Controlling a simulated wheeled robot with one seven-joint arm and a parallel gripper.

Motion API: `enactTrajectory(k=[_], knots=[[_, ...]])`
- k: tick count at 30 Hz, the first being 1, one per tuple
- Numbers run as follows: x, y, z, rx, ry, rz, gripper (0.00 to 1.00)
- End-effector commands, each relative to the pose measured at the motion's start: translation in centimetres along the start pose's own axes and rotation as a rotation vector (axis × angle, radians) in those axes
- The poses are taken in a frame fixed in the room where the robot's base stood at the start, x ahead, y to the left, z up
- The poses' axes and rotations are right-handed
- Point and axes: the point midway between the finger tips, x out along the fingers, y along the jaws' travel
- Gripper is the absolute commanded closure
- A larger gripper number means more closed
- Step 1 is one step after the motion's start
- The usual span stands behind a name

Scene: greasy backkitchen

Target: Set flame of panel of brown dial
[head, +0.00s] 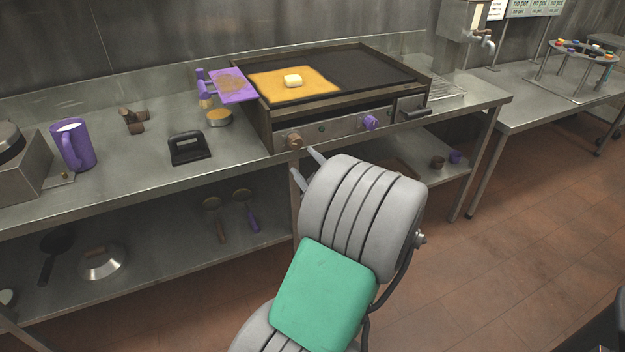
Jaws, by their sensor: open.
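The brown dial (295,141) sits at the left end of the griddle's front panel (336,127). A purple dial (370,122) is on the same panel, farther right. My gripper (305,165) is just below and in front of the brown dial, with its two fingers apart. The fingers appear empty. Most of the gripper's body is hidden behind my arm. I cannot tell whether a finger touches the dial or the panel.
A purple spatula (232,86) lies at the griddle's left edge. A black press (189,148) and a purple mug (73,145) stand on the steel counter (150,185). A lower shelf (150,262) holds utensils. A second table (530,95) stands at right. Open tiled floor lies in front.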

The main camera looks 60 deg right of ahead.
Motion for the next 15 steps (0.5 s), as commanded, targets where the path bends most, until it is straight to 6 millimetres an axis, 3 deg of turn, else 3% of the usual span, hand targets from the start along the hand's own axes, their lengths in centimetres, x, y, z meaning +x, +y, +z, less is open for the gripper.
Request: enactTrajectory(k=[1,5,15], knots=[[-0.4,0.6,0.8,-0.007,-0.006,0.029,0.47],[-0.1,1.4,0.8,-0.015,-0.007,0.047,0.47],[4.5,1.6,0.6,-0.014,-0.006,0.041,0.47]])
